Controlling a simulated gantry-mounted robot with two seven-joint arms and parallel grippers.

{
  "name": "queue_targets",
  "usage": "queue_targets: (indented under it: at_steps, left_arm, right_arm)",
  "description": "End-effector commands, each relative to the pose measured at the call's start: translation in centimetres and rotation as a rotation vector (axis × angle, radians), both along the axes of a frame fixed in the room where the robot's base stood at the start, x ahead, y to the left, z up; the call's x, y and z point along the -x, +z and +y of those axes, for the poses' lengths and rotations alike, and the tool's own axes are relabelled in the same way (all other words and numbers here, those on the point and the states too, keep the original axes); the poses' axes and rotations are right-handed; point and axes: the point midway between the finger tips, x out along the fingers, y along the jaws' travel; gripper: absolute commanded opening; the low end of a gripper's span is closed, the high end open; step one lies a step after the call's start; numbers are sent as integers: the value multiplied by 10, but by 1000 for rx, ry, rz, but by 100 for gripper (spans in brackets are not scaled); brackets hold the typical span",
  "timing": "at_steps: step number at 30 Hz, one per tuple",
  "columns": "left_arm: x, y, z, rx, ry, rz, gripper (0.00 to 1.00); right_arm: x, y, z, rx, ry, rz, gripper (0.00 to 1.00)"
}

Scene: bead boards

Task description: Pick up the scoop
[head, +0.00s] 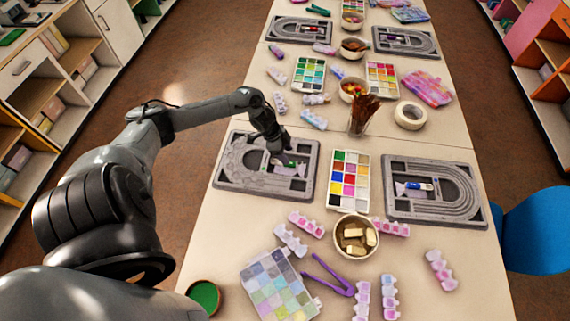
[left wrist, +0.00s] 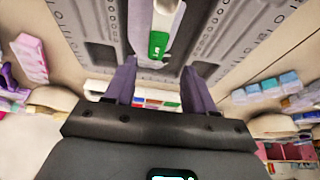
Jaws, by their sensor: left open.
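A scoop with a green-and-white handle (head: 291,165) lies on the left grey bead board (head: 232,178); it also shows in the left wrist view (left wrist: 158,43), at the top middle. My left gripper (head: 277,149) is low over that board, at the scoop. In the left wrist view the two fingers (left wrist: 158,68) are apart, with the green handle end between and just beyond their tips. Nothing is held. The scoop's far end is cut off by the top of the wrist view. My right gripper is not in view.
A paint-like colour tray (head: 349,180) stands right of the board. A second board (head: 465,214) holds a blue-and-white piece (head: 418,186). A bowl of blocks (head: 355,236), purple tweezers (head: 328,275) and a glass of brown sticks (head: 362,117) stand nearby.

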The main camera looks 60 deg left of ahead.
Motion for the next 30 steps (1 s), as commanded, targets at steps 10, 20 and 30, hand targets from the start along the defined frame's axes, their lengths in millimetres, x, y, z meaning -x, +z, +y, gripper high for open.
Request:
queue_targets:
  at_steps: [10,20,30]
  left_arm:
    - [-8,-37,-14,1,2,0,55]
    - [-11,-47,-16,-3,0,0,55]
    - [-11,-47,-16,-2,-1,1,16]
  right_arm:
    - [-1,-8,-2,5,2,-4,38]
    - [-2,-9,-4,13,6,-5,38]
    - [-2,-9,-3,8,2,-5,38]
